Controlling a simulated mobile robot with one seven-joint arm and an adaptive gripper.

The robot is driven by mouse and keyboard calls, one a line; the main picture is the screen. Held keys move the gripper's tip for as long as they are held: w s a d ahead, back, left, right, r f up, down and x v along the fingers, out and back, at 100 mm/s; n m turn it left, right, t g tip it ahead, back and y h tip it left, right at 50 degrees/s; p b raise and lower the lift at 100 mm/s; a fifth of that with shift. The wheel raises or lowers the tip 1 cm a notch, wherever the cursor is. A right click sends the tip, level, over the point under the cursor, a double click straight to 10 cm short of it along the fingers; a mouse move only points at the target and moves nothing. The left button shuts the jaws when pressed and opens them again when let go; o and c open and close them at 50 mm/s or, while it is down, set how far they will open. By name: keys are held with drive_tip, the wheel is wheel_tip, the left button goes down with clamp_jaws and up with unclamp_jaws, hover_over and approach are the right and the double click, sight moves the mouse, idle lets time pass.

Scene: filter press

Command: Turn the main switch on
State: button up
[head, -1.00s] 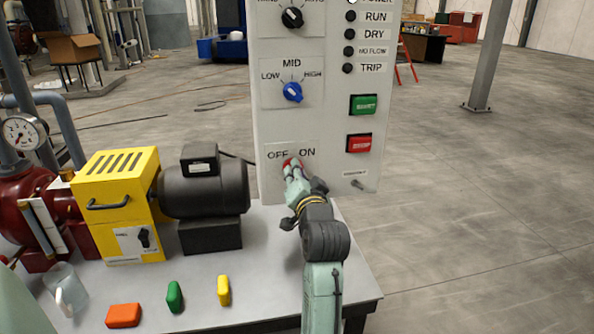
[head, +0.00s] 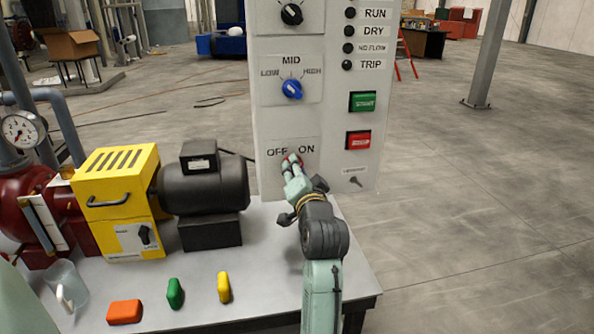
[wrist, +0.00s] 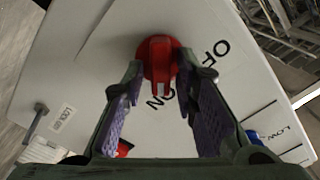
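The main switch is a red rotary knob low on the grey control panel, under the OFF and ON labels. In the head view only a little of its red (head: 299,160) shows behind my gripper (head: 291,168). In the wrist view the whole red knob (wrist: 158,60) shows, with its raised bar's lower end toward the ON lettering. My gripper (wrist: 160,75) is open, its fingertips on either side of the bar with a visible gap at each side. The ON label is partly covered by the bar in the wrist view.
The control panel (head: 268,118) also carries a blue MID knob (head: 292,89), a green button (head: 362,101) and a red button (head: 358,140). A small key-like lever (head: 356,181) is at lower right. A dark motor (head: 205,185) and several coloured blocks occupy the bench (head: 262,250).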

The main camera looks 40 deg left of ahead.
drive_tip(key=shift+o, duration=0.6)
drive_tip(key=v, duration=1.2)
drive_tip(key=shift+r, duration=0.1)
